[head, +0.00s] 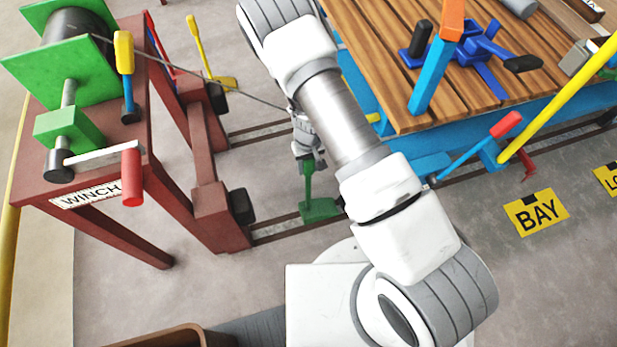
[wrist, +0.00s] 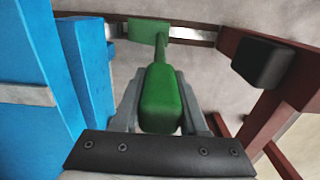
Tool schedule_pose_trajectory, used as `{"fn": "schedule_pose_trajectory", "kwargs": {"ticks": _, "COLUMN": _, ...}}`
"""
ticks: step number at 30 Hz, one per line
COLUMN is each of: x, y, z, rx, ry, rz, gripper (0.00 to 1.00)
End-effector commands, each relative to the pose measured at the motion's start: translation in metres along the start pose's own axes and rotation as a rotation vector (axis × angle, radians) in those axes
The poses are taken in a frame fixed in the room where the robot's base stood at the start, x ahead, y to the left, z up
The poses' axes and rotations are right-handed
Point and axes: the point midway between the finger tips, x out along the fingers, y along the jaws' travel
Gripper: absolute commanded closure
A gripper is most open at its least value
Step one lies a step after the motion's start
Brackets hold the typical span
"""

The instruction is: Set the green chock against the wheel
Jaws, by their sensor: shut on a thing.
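The green chock (head: 320,210) has a block at the bottom and an upright handle. My gripper (head: 309,163) is shut on the handle from above, between the red-brown stand and the blue cart (head: 445,112). In the wrist view the handle (wrist: 161,98) lies between my fingers (wrist: 160,118), and the block (wrist: 149,31) overlaps the rail. I cannot tell whether the block touches the rail or floor. No wheel can be made out clearly; my arm and the cart hide part of that area.
A red-brown winch table (head: 150,165) stands left, its cable running towards the cart. A red-brown buffer frame with black pads (head: 241,206) stands close left of the chock. Rails (head: 285,230) cross the floor. Blue cart parts (wrist: 85,70) are close left in the wrist view.

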Motion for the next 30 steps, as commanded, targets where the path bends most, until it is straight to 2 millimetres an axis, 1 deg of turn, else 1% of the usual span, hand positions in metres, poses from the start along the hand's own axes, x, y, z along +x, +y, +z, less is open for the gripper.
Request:
{"fn": "schedule_pose_trajectory", "kwargs": {"ticks": 1, "x": 0.007, "y": 0.001, "z": -0.001, "rx": 0.002, "ry": 0.003, "rz": 0.001, "gripper": 1.0}}
{"fn": "schedule_pose_trajectory", "kwargs": {"ticks": 8, "x": 0.018, "y": 0.001, "z": -0.001, "rx": 0.001, "ry": 0.003, "rz": 0.001, "gripper": 1.0}}
{"fn": "schedule_pose_trajectory", "kwargs": {"ticks": 15, "x": 0.049, "y": 0.001, "z": -0.001, "rx": 0.001, "ry": 0.002, "rz": 0.001, "gripper": 1.0}}
{"fn": "schedule_pose_trajectory", "kwargs": {"ticks": 17, "x": 0.051, "y": 0.001, "z": -0.001, "rx": 0.002, "ry": 0.003, "rz": 0.001, "gripper": 1.0}}
{"fn": "schedule_pose_trajectory", "kwargs": {"ticks": 23, "x": 0.05, "y": 0.001, "z": -0.002, "rx": 0.001, "ry": 0.004, "rz": 0.001, "gripper": 1.0}}
{"fn": "schedule_pose_trajectory", "kwargs": {"ticks": 28, "x": 0.054, "y": 0.001, "z": -0.002, "rx": 0.001, "ry": 0.003, "rz": 0.001, "gripper": 1.0}}
{"fn": "schedule_pose_trajectory", "kwargs": {"ticks": 29, "x": 0.054, "y": 0.0, "z": 0.0, "rx": 0.001, "ry": 0.001, "rz": 0.0, "gripper": 0.54}}
{"fn": "schedule_pose_trajectory", "kwargs": {"ticks": 30, "x": 0.054, "y": 0.0, "z": 0.0, "rx": 0.001, "ry": 0.001, "rz": 0.0, "gripper": 0.47}}
